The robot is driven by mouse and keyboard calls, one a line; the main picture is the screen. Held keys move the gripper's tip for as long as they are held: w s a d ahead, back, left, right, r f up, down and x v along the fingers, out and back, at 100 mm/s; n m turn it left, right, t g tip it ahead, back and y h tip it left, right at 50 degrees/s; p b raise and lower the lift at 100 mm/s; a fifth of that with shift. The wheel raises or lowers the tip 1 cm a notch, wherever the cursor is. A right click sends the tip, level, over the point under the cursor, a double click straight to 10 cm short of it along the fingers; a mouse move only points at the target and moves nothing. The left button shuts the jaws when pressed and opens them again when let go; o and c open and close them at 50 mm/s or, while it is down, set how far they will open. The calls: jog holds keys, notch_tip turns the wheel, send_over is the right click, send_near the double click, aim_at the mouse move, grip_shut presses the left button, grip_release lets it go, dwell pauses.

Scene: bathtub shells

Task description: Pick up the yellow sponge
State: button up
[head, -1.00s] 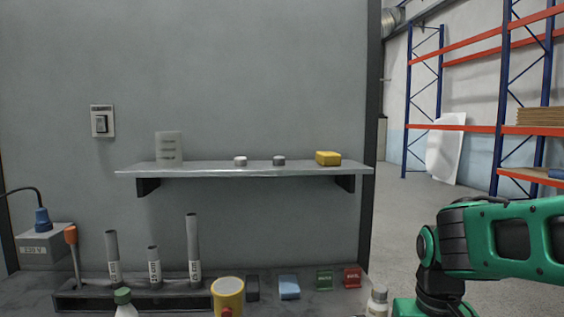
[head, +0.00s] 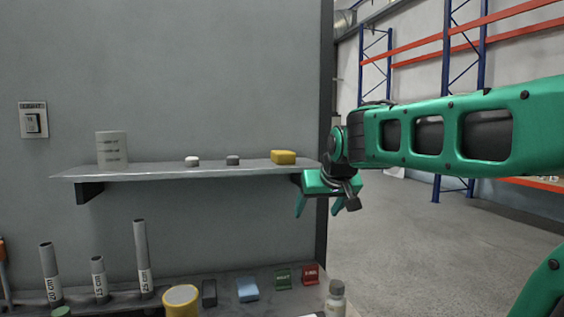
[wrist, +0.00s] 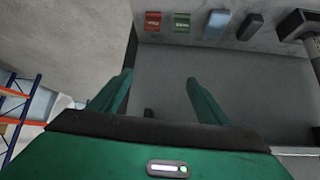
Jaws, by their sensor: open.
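The yellow sponge (head: 283,157) lies on the right end of the wall shelf (head: 130,175) in the head view. My gripper (head: 318,207) is to the right of the sponge and lower, near the shelf's right end. Its fingers point down, are spread and hold nothing. In the wrist view my gripper's two green fingers (wrist: 158,88) stand apart with nothing between them. The sponge does not show in the wrist view.
A white container (head: 111,150), a white knob (head: 192,161) and a grey knob (head: 232,160) stand on the shelf. Open floor lies right.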

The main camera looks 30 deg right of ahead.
aim_at(284, 152)
jog(key=w+r+n+t, duration=0.1)
jog(key=w+r+t, duration=0.1)
jog(key=w+r, duration=0.45)
jog(key=w+r+t, duration=0.3)
jog(key=w+r, duration=0.1)
jog(key=r, duration=0.5)
jog(key=shift+h, duration=0.4)
jog(key=w, duration=0.2)
jog(key=w+f, duration=0.1)
jog(key=w, duration=0.1)
jog(key=shift+w+d, duration=0.1)
jog(key=shift+w, duration=0.3)
jog(key=shift+x, duration=2.9)
jog(key=c, duration=1.1)
